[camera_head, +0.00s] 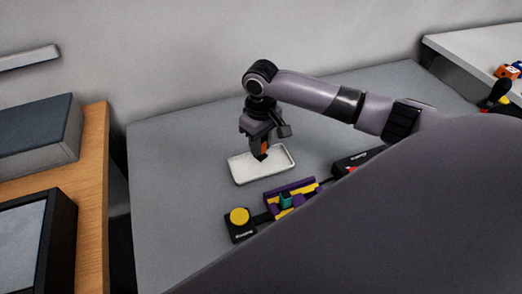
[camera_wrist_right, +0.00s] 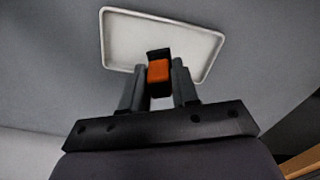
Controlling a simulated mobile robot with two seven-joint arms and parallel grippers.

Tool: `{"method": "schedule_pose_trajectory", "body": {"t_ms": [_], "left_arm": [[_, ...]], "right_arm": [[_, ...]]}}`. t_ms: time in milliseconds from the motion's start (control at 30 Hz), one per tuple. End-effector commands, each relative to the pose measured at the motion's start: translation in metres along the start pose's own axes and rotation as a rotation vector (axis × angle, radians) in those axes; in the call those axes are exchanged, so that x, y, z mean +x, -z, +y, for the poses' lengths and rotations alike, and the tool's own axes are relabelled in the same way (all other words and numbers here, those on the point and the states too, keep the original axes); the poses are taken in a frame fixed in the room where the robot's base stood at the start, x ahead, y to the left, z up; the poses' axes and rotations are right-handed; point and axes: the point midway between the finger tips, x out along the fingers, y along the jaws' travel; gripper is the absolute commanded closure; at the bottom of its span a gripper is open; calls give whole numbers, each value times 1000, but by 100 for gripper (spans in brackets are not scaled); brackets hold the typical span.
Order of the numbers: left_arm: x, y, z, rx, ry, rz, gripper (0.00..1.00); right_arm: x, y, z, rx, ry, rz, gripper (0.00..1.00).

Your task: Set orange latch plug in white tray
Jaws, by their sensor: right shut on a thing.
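The white tray (camera_head: 240,178) lies on the grey table and is empty where I can see it. My right gripper (camera_head: 260,152) points down over the tray. It is shut on the orange latch plug (camera_head: 264,147), which has a black end pointing down. The right wrist view shows the plug (camera_wrist_right: 159,71) between the two fingers of the gripper (camera_wrist_right: 160,82), in front of the tray (camera_wrist_right: 122,62). I cannot tell whether the plug touches the tray floor. My left gripper is not in view.
A purple and yellow fixture (camera_head: 290,194) and a black box with a yellow button (camera_head: 239,218) stand in front of the tray. A black device (camera_head: 352,162) is partly hidden to the right. A wooden table (camera_head: 94,170) stands at left. The grey table (camera_head: 175,150) is clear behind the tray.

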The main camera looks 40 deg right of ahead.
Motion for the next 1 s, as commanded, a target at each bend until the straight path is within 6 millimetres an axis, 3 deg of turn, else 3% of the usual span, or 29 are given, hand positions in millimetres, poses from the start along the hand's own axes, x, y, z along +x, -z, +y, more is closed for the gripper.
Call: {"method": "schedule_pose_trajectory", "body": {"t_ms": [100, 200, 600, 633, 700, 1000], "left_arm": [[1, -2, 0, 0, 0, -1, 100], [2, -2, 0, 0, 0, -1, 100], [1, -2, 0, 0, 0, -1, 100], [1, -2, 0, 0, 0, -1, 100], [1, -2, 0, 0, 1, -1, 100], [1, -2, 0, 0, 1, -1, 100]], "right_arm": [[21, -1, 0, 1, 0, -4, 100], [29, -1, 0, 1, 0, -2, 100], [33, -1, 0, 0, 0, -2, 100], [34, -1, 0, 0, 0, -2, 67], [33, 0, 0, 0, 0, -2, 45], [32, 0, 0, 0, 0, -1, 45]]}}
